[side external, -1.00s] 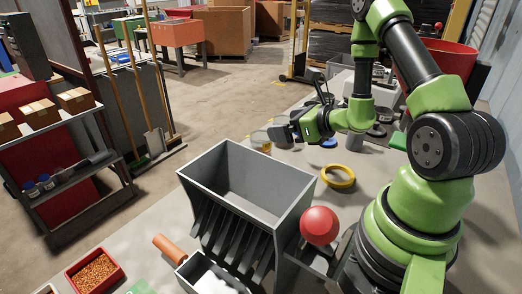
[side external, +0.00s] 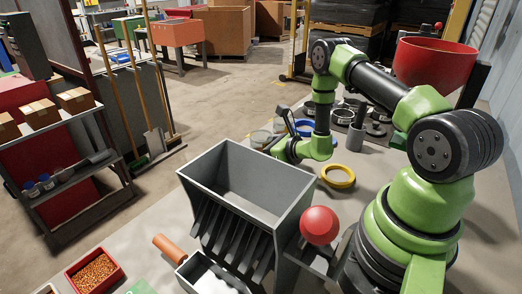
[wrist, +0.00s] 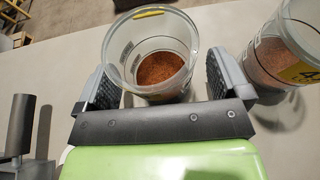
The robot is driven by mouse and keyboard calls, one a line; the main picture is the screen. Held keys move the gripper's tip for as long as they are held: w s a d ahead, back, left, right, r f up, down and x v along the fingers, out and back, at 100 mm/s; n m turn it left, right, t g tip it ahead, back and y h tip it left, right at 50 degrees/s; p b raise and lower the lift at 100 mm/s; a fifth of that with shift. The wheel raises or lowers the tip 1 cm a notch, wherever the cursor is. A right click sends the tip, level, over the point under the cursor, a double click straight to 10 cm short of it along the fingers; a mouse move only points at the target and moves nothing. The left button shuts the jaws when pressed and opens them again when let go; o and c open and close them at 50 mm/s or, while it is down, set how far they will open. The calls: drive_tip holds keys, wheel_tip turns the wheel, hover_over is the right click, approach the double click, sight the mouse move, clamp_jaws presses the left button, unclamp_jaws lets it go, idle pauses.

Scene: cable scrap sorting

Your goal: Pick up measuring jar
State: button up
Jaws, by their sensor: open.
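A clear jar (wrist: 150,62) with reddish-brown granules in its bottom stands upright in the wrist view, its round rim open at the top. My gripper (wrist: 165,80) is open, with one dark padded finger on each side of this jar; I cannot tell whether either finger touches it. A second clear jar (wrist: 285,50), with similar granules and a yellow label, stands just right of the right finger. In the side external view my gripper (side external: 284,149) is low over the table beside clear jars (side external: 261,139), its fingers mostly hidden.
A grey hopper (side external: 245,190) with slats stands in front of my gripper. A yellow ring (side external: 338,176) lies to its right and a red ball (side external: 320,225) is near my base. A blue ring-shaped item (side external: 304,127) and several dark round items (side external: 345,114) are behind.

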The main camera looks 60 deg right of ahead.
drive_tip(key=shift+w+f, duration=0.1)
drive_tip(key=shift+w, duration=0.05)
drive_tip(key=c, duration=1)
drive_tip(key=shift+c, duration=0.6)
drive_tip(key=shift+r, duration=0.2)
